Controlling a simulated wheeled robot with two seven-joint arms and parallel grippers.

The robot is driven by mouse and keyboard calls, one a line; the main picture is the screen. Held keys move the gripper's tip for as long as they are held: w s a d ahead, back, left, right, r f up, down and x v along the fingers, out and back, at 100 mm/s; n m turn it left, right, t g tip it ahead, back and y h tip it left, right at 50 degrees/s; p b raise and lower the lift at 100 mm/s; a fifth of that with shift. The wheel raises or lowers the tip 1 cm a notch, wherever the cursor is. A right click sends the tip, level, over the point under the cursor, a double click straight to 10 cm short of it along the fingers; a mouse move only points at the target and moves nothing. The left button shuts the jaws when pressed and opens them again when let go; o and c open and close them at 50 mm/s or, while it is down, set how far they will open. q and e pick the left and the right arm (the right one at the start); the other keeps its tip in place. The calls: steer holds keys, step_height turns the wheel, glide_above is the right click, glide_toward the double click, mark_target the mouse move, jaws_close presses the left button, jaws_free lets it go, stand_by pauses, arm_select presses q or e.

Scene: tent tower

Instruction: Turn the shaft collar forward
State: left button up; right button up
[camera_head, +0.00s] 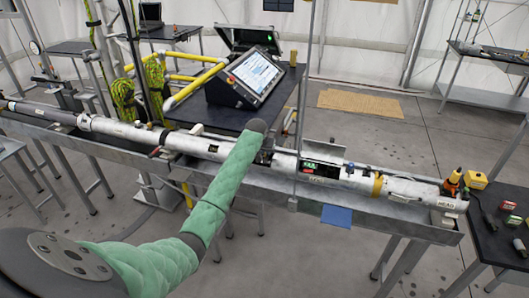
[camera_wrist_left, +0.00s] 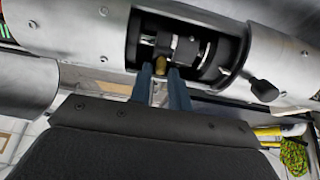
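A long white tube lies along a metal bench; its open window (camera_wrist_left: 170,48) shows large in the left wrist view. Inside are a dark shaft and a dark ring-like part that looks like the shaft collar (camera_wrist_left: 186,50). A small brass peg (camera_wrist_left: 161,66) sticks out below it. My left gripper (camera_wrist_left: 161,74) has its two fingertips on either side of the peg, with the peg filling the narrow gap. In the head view my green-sleeved left arm reaches the tube and hides the fingers and collar. My right gripper is not in view.
In the wrist view a black knob (camera_wrist_left: 264,90) sticks out right of the window. In the head view a monitor (camera_head: 256,73) stands behind the tube. A blue sheet (camera_head: 337,216) hangs at the bench's front edge. A dark table (camera_head: 502,240) with small items stands right.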

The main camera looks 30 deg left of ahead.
arm_select(q)
steer(key=shift+o, duration=1.1)
steer(key=shift+w, duration=0.1)
